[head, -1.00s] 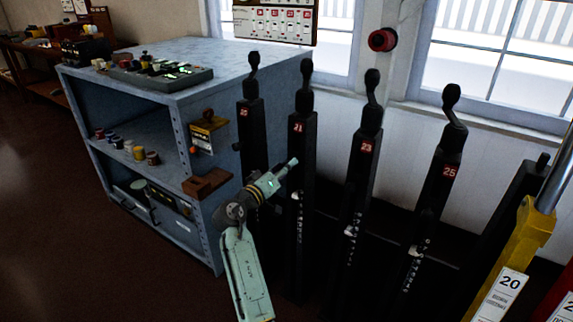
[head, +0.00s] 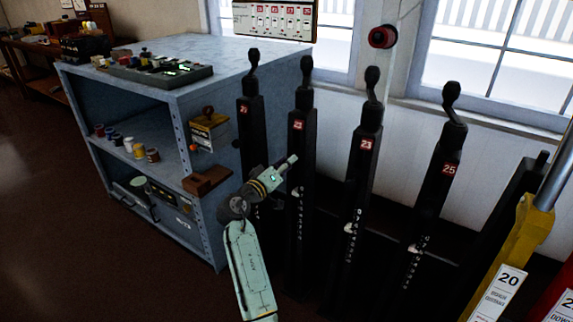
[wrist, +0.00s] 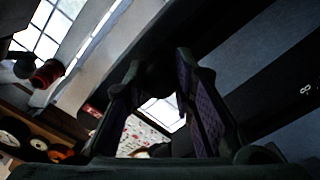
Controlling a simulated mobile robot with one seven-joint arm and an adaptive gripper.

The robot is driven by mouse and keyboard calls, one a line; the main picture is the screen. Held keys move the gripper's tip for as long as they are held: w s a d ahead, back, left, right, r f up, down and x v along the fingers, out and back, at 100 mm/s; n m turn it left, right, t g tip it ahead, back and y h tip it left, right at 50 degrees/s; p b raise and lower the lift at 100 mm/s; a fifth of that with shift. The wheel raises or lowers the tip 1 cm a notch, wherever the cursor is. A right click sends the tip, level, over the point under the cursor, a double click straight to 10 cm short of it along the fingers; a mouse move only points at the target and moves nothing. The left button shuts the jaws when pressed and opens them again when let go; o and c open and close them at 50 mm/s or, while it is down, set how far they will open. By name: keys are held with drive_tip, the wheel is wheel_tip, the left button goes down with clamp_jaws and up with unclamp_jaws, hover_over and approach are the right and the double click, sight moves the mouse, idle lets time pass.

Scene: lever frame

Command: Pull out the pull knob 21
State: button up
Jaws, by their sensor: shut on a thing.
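The dark post labelled 21 (head: 297,215) stands upright in the head view, second from the left in the row, with a lever handle at its top. My gripper (head: 292,160) reaches up from the lower left to the front of this post, below its red number plate (head: 298,125). In the wrist view, my gripper (wrist: 162,72) has its two fingers close around a dark thing at the tips, which fits pull knob 21. The knob's shape is lost in shadow there and hidden by my gripper in the head view.
Similar lever posts stand close by: one on the left (head: 250,125), one labelled 23 (head: 362,190) and one labelled 25 (head: 432,190). A blue-grey shelf cabinet (head: 215,90) is to the left. A yellow lever (head: 525,238) stands at the right. Open floor lies at lower left.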

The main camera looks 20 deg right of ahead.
clamp_jaws()
drive_tip(key=v, duration=0.2)
drive_tip(key=shift+s+a+f+b, duration=0.1)
drive_tip(key=shift+s+a+b, duration=0.15)
drive_tip(key=shift+b, duration=0.15)
drive_tip(key=o, duration=0.9)
unclamp_jaws()
drive_tip(key=v, duration=1.2)
